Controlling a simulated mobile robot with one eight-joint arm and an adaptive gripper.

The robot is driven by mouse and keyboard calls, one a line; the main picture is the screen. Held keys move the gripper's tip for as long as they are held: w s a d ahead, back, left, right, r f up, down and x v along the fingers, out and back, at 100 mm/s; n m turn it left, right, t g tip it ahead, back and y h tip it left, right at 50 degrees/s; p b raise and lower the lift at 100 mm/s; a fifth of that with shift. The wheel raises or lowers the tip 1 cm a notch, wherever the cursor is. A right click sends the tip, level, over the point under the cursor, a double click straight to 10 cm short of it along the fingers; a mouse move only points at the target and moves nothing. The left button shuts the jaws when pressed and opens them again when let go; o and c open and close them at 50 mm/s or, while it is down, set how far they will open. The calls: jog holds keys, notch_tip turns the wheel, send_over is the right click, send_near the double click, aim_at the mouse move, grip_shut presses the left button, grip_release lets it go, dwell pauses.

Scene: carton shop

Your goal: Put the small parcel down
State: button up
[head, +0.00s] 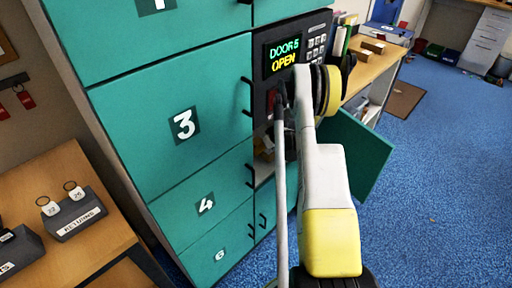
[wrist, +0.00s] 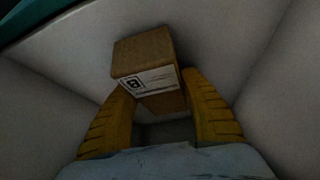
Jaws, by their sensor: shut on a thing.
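The small parcel (wrist: 145,52) is a brown box with a white label, seen in the wrist view. My gripper (wrist: 153,84) has its two yellow ribbed fingers on either side of the parcel, shut on it. Pale walls (wrist: 262,60) surround them, so the parcel is inside a compartment. In the head view my arm reaches into the opening beside the open green door (head: 360,155). My arm hides most of that opening and the gripper there. I cannot tell whether the parcel touches the compartment floor.
The keypad panel (head: 284,60) reads "DOOR 5 OPEN". Shut green doors (head: 165,140) with dark handles fill the locker front. A wooden counter (head: 375,70) with binders stands behind the locker at right. A desk (head: 60,195) with key tags is at left.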

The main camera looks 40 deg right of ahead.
aim_at(258, 141)
jog(key=shift+w, duration=0.65)
jog(key=w+b, duration=0.1)
jog(key=w, duration=0.3)
jog(key=shift+d+f, duration=0.1)
jog(key=shift+s+f+b, duration=0.1)
jog(key=shift+f+b, duration=0.6)
jog(key=shift+b, duration=0.1)
jog(key=shift+r, duration=0.1)
jog(key=o, duration=1.3)
